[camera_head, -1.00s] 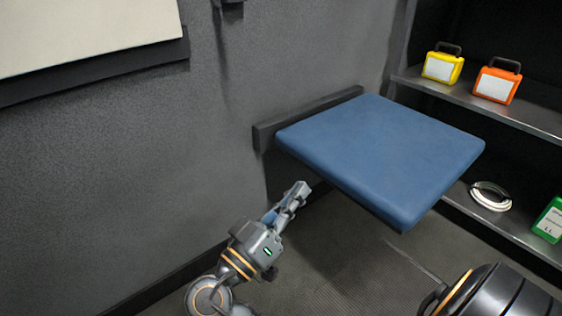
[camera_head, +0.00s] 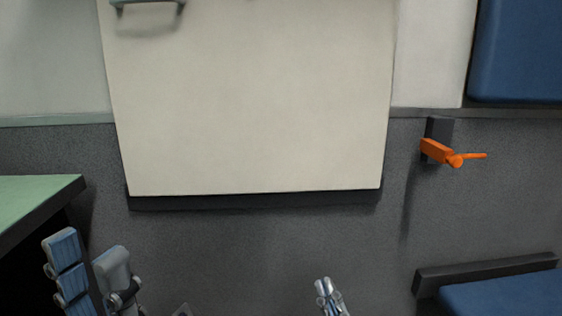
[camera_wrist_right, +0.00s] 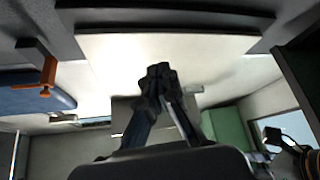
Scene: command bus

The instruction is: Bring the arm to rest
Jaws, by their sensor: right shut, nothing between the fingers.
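My left gripper (camera_head: 90,258) is at the lower left of the head view, in front of the green-topped table. Its two fingers, one with blue pads, stand apart with nothing between them. My right gripper (camera_head: 326,284) is at the bottom edge of the head view, below the large cream board. Only its fingertips show there, close together. In the right wrist view its fingers (camera_wrist_right: 158,72) meet at the tips and hold nothing. The rest of both arms is mostly out of the head view.
A cream board (camera_head: 250,100) is on the grey wall. An orange handle (camera_head: 437,151) juts from a wall bracket at its right. A blue seat (camera_head: 505,296) is at the lower right, a blue panel (camera_head: 520,50) above. A green-topped table (camera_head: 35,200) is at the left.

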